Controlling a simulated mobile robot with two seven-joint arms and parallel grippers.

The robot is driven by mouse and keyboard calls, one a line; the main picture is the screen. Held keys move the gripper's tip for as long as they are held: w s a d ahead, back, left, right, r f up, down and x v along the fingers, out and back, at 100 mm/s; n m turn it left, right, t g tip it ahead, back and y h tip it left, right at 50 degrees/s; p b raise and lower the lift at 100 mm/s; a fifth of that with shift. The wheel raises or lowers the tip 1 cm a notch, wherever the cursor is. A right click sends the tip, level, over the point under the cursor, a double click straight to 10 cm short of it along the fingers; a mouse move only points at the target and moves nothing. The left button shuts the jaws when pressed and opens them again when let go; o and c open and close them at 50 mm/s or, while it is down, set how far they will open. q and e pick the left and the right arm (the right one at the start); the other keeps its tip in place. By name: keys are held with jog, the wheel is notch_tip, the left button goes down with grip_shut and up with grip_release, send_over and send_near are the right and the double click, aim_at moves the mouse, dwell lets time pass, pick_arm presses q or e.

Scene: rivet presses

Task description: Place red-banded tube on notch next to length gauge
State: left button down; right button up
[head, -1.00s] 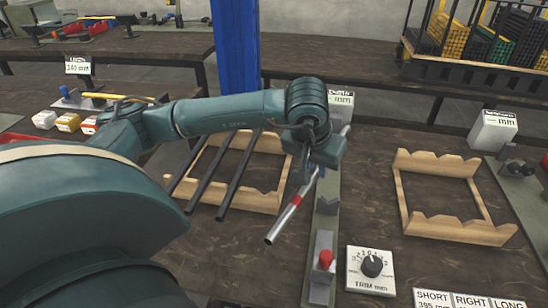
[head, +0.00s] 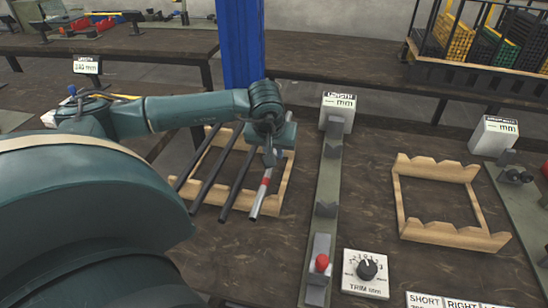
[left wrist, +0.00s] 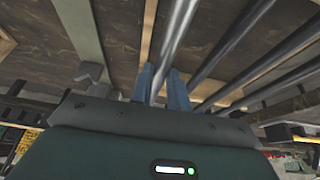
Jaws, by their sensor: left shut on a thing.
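The red-banded tube (head: 258,198) is silver with a red band and slants over the right side of the left wooden notched rack (head: 278,190). My left gripper (head: 272,157) is shut on it near its far end. In the left wrist view the gripper fingers (left wrist: 163,85) straddle the tube (left wrist: 176,35). I cannot tell whether the tube rests in a notch or hangs just above it. Several dark tubes (head: 236,176) lie across the same rack to its left. The length gauge (head: 327,190) is a long green-grey rail to the right, empty, its display (head: 338,101) showing a dash and mm. My right gripper is not in view.
An empty wooden notched rack (head: 455,236) stands at the right. A trim dial box (head: 366,272) and a red button (head: 322,262) are near the front. A blue post (head: 241,45) rises behind my left arm. Open table lies between gauge and right rack.

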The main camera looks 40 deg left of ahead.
pick_arm(q)
jog(key=shift+f, duration=1.25)
jog(key=shift+f, duration=0.15)
jog(key=c, duration=1.3)
grip_release()
jog(key=shift+c, duration=0.2)
jog(key=v, duration=1.1)
jog(key=shift+s+r, duration=0.2)
jog(key=shift+r, duration=0.4)
